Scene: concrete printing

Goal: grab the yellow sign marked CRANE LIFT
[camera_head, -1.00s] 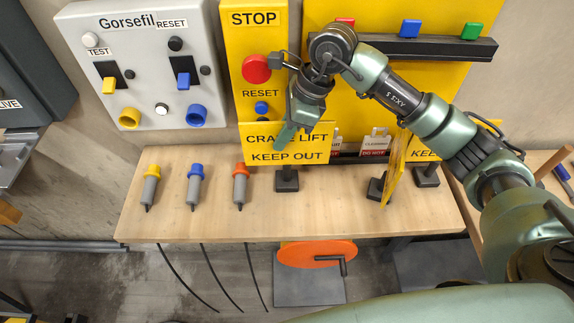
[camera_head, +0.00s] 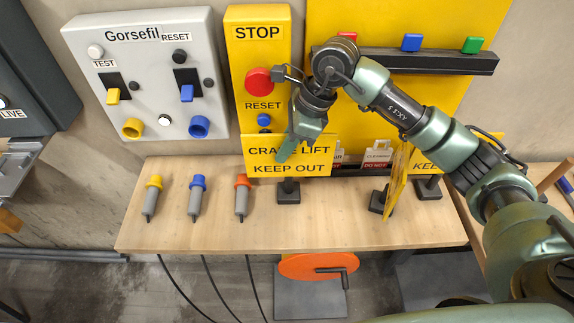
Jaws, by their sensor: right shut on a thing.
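The yellow sign marked CRANE LIFT, KEEP OUT (camera_head: 290,168) stands upright on a black base (camera_head: 288,191) near the middle of the wooden table (camera_head: 330,230). My right gripper (camera_head: 290,148) comes down from above and is shut on the sign's upper edge, covering part of the word CRANE. The sign's base looks to be at the table top; I cannot tell whether it is clear of it. The left gripper is not in view.
Another yellow sign (camera_head: 397,180) stands edge-on to the right, with a third sign (camera_head: 425,163) partly hidden behind it. Plugs with yellow (camera_head: 152,198), blue (camera_head: 196,196) and orange (camera_head: 242,197) tops lie at left. A yellow STOP box (camera_head: 258,60) and grey Gorsefil panel (camera_head: 150,70) are behind.

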